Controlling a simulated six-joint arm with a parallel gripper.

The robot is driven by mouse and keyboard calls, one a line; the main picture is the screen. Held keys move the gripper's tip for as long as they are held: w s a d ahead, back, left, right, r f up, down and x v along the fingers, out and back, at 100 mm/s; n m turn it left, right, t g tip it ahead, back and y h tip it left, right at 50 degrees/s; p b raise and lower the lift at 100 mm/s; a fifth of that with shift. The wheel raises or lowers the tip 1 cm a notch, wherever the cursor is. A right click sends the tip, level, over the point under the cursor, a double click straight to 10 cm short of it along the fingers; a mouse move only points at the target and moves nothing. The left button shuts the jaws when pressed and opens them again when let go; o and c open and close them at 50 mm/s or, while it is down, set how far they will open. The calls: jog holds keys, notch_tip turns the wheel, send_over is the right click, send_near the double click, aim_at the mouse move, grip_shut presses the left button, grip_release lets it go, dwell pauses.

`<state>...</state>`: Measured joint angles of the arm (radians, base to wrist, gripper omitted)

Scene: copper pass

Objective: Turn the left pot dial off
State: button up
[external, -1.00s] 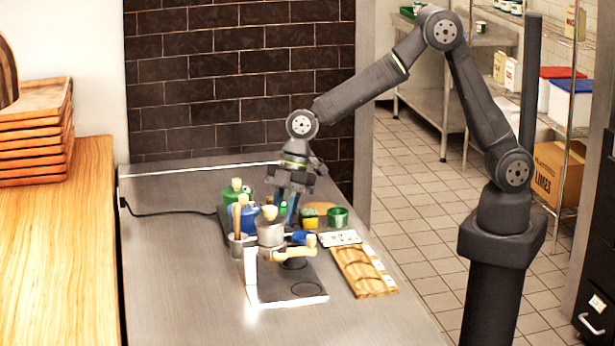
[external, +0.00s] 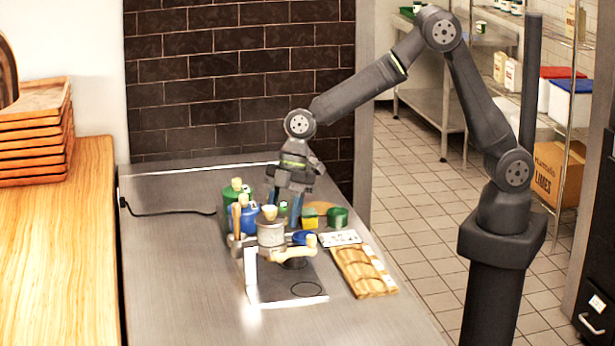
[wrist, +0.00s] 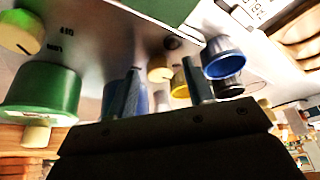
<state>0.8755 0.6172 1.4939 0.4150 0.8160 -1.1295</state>
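A grey metal pot (external: 270,230) with a pale knob stands at the back left of the dark cooktop (external: 275,283). My gripper (external: 284,208) points down behind this pot, among the crowded containers. In the wrist view my gripper (wrist: 162,68) has its two blue-grey fingers apart, with nothing visibly held between them. A round pale knob (wrist: 160,68) and a yellow container (wrist: 180,84) show beyond the gap.
A green container (external: 234,192) and a blue one (external: 250,222) crowd the left side; the green container (wrist: 42,92) looms close in the wrist view. A green cup (external: 338,216) and wooden tray (external: 362,272) lie to the right. The counter's front left is clear.

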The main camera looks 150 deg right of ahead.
jog(key=v, duration=1.7)
jog(key=shift+s+r, duration=0.15)
jog(key=x, duration=1.7)
jog(key=shift+w, duration=0.2)
jog(key=shift+f, duration=0.35)
jog(key=shift+a+r+m+h, duration=0.1)
jog(key=shift+r+m+h, duration=0.2)
jog(key=shift+m, duration=0.4)
jog(key=shift+f+m+h, duration=0.1)
jog(key=shift+m+h, duration=0.6)
jog(key=shift+m, duration=1.2)
jog(key=shift+w+a+m+g+h, duration=0.1)
jog(key=shift+m+g+h, duration=0.4)
jog(key=shift+m, duration=1.15)
jog(key=shift+w+a+m+g+h, duration=0.1)
jog(key=shift+m+g+h, duration=0.4)
jog(key=shift+m, duration=1.15)
